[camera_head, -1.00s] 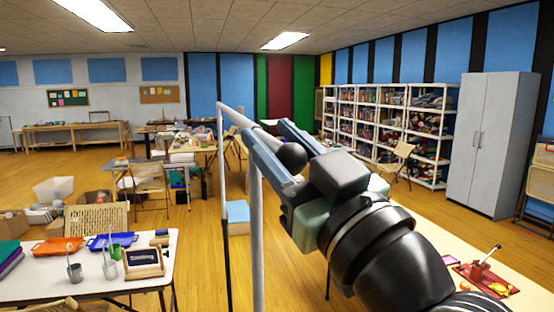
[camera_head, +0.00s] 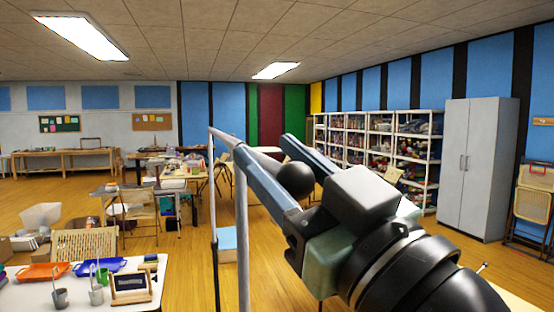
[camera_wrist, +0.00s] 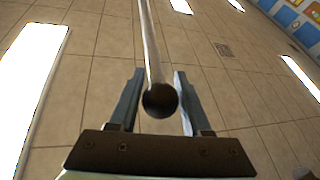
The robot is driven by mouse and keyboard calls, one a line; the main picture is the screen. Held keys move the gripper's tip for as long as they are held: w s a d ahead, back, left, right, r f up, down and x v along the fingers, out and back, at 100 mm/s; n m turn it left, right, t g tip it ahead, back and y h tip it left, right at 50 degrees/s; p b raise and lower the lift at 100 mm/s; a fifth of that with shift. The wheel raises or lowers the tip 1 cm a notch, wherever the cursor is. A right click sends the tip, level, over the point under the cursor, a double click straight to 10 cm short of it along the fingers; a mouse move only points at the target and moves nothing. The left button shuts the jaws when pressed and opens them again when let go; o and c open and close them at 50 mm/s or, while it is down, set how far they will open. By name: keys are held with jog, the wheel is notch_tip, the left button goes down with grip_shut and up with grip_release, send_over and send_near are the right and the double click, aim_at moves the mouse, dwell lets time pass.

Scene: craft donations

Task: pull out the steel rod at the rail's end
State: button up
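The steel rod (camera_head: 267,150) ends in a black ball knob (camera_head: 296,179) at the end of a tall pale metal rail (camera_head: 226,138). In the wrist view the rod (camera_wrist: 151,45) runs straight away from the knob (camera_wrist: 160,101). My gripper (camera_head: 264,144) is open, with one finger on each side of the rod and knob. In the wrist view my gripper (camera_wrist: 158,72) shows a gap on both sides of the knob, narrower on the right. The head view partly hides where the rod meets the rail, behind the near finger.
The rail's post (camera_head: 243,235) stands just left of my gripper. A white table (camera_head: 85,301) with trays and cups is at lower left. Grey cabinets (camera_head: 480,165) and white shelves (camera_head: 415,150) stand at the right. Open wooden floor lies between.

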jog(key=shift+o, duration=1.4)
jog(key=shift+f, duration=0.1)
jog(key=b+v, duration=0.5)
jog(key=v, duration=0.8)
jog(key=shift+b, duration=0.4)
